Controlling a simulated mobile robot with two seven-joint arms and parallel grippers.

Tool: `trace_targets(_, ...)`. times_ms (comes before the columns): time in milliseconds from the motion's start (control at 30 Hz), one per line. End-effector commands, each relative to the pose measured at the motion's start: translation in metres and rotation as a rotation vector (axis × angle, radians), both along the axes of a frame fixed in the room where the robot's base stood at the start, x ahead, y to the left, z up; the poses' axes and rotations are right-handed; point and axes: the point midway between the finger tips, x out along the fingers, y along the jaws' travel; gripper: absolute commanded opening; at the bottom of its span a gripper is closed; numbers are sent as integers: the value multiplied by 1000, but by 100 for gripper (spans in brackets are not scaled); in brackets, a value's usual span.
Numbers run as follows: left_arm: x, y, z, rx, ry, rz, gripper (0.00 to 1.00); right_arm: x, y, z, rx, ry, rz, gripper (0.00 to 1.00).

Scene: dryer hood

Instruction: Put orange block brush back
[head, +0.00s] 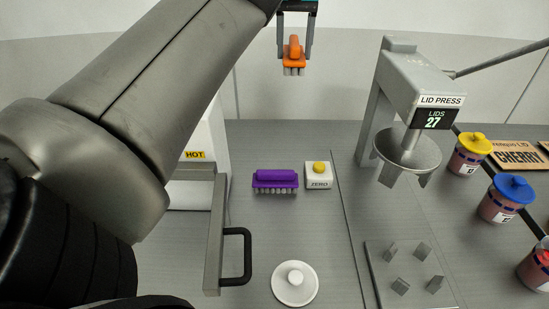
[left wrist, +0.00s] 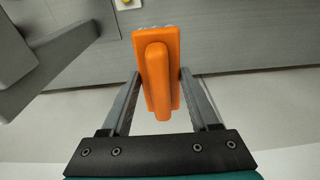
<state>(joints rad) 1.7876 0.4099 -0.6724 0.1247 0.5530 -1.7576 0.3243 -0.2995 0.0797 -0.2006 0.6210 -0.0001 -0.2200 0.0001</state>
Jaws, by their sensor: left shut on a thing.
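The orange block brush (head: 293,53) is held by my left gripper (head: 294,58) high up past the back of the bench in the head view. Its pale bristles point down. In the left wrist view the orange brush (left wrist: 158,75) sits between the two fingers of my left gripper (left wrist: 158,85), which touch its sides. A purple block brush (head: 275,180) lies on the grey bench (head: 310,230), bristles down. My right gripper is not in view.
A white ZERO box with a yellow button (head: 318,176) stands beside the purple brush. A white knobbed lid (head: 295,284) lies in front. The lid press (head: 412,80) stands right, near several jars. A hood with a black handle (head: 238,256) and HOT label is left.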

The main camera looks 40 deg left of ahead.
Motion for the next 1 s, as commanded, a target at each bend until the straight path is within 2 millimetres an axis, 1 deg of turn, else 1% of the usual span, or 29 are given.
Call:
trace_targets(367,-3,9,-3,1,-2,18,0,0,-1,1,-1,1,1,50)
trace_targets(800,-5,22,-14,-6,-5,44,0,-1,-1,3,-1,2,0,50)
trace_targets(1000,-6,24,-19,-8,-7,46,0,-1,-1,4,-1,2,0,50)
